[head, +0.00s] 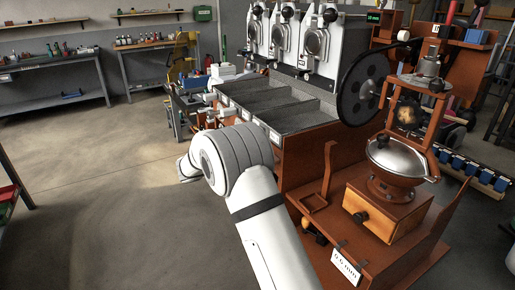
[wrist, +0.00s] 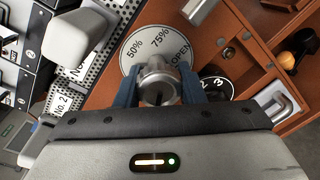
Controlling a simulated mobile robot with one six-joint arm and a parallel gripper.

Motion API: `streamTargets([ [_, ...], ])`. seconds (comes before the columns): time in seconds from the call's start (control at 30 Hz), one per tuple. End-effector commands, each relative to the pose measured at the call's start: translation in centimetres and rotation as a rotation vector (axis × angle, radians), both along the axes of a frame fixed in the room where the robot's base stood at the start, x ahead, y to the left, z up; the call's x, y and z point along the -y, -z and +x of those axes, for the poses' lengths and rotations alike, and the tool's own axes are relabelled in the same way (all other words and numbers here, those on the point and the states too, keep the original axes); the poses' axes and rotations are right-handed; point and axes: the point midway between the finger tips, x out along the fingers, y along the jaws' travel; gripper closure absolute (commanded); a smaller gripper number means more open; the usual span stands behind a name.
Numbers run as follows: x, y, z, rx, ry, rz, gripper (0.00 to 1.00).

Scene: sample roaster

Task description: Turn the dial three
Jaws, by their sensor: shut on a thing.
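In the wrist view my gripper (wrist: 158,90) has its two blue fingers on either side of a round metal knob (wrist: 158,78) and is shut on it. The knob sits in front of a pale round scale plate (wrist: 133,45) marked 50%, 75% and OPEN. A black dial plate (wrist: 213,84) with the numbers 2 and 3 shows just right of the right finger, partly hidden by it. In the head view my gripper and the knob are hidden.
The head view shows an orange-brown roaster stand with a silver bowl (head: 396,157), a black wheel (head: 362,87) and grey trays (head: 262,98). In the wrist view, a white block (wrist: 72,38) is close at the left and a metal handle (wrist: 274,103) at the right.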

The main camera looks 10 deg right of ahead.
Motion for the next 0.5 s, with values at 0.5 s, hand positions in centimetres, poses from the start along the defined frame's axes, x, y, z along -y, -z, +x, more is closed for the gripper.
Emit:
streamTargets([
  [0.5, -0.37, -0.72, 0.27, -0.043, -0.012, -0.019, 0.87],
])
